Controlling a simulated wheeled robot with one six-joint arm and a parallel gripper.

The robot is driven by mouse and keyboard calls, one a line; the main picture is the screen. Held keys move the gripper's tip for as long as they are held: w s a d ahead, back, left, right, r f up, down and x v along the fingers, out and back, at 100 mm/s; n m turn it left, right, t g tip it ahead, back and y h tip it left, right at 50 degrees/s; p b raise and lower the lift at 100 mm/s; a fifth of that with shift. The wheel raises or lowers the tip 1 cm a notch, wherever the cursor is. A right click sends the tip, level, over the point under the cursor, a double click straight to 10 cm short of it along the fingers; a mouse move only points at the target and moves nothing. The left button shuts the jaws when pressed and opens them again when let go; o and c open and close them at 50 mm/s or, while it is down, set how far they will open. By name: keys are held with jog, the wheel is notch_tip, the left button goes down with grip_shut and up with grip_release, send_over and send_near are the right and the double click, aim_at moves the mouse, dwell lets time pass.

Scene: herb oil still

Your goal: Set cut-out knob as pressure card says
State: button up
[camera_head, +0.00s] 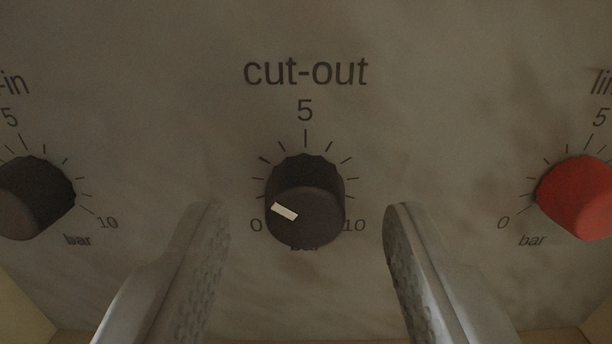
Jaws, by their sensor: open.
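The black cut-out knob (307,205) sits on the panel in the middle of the view, under the printed word "cut-out". Its white mark (285,211) lies on the left of its face and points left and slightly up, toward the low end of the 0 to 10 bar scale. I cannot read the exact value. My gripper (306,212) is open, with one finger on each side of the knob and clear gaps to it in the picture. Whether the fingertips reach the knob's depth is hard to tell. The pressure card is not in view.
Another black knob (32,198), its label ending in "-in", stands at the left edge. A red knob (578,197) with a bar scale stands at the right edge; its label is cut off.

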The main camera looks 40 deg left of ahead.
jog(key=shift+w+a, duration=0.3)
jog(key=shift+w, duration=0.05)
jog(key=c, duration=1)
jog(key=shift+m, duration=0.4)
jog(key=m, duration=0.4)
jog(key=shift+m, duration=0.3)
jog(key=m, duration=0.4)
jog(key=shift+m, duration=0.7)
